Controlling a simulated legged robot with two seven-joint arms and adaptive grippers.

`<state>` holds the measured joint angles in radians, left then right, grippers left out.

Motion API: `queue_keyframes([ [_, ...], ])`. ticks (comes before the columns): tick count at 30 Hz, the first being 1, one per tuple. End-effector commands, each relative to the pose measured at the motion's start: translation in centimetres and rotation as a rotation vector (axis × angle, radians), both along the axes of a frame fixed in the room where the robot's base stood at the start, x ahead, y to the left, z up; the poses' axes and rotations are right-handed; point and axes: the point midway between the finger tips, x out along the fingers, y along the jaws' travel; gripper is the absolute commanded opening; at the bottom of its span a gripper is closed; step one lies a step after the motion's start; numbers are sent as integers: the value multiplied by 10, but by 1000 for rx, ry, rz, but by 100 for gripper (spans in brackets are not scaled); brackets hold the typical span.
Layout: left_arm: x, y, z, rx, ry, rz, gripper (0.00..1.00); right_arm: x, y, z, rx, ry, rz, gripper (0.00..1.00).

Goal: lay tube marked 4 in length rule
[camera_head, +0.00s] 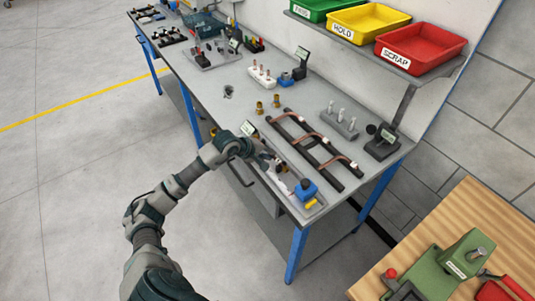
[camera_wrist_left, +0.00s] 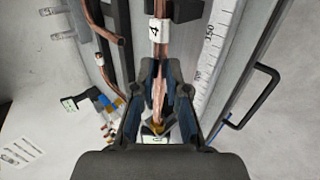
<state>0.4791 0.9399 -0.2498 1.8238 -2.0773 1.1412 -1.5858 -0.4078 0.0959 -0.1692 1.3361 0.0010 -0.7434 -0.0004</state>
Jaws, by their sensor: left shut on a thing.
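The copper tube marked 4 (camera_wrist_left: 159,52) is between the fingers of my left gripper (camera_wrist_left: 158,92) in the left wrist view. Its white tag with the 4 sits just beyond the fingertips. My left gripper, shut on the tube, also shows in the head view (camera_head: 274,165), over the front edge of the bench. The length rule (camera_wrist_left: 212,62), a pale strip with a scale reading 150, runs beside the tube on its right. In the head view the rule (camera_head: 313,209) has a blue block (camera_head: 306,190) at its near end. Whether the tube touches the rule is unclear. My right gripper is not seen.
A black rack (camera_head: 334,178) with other copper tubes lies just behind the rule. Brass fittings (camera_head: 260,108) and a grey peg block (camera_head: 341,122) stand farther back. Yellow and red bins (camera_head: 420,47) sit on a shelf above. A drawer handle (camera_wrist_left: 262,98) juts from the bench front.

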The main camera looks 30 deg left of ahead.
Motion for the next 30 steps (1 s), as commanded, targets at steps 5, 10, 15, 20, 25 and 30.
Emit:
queue_keyframes([
  [5, -2, -1, -9, 5, 15, -3, 0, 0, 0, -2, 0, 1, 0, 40],
  [10, -2, -1, -10, 4, 18, -3, 21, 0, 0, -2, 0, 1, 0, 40],
  [15, -2, -1, -7, 3, 14, -3, 43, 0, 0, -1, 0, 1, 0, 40],
  [20, -2, -1, -5, 2, 10, -2, 43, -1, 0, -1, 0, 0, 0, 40],
  [25, -7, 2, 1, 3, 7, -1, 43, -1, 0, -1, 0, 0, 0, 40],
  [30, -28, 12, 23, 8, 9, -1, 43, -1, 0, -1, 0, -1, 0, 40],
])
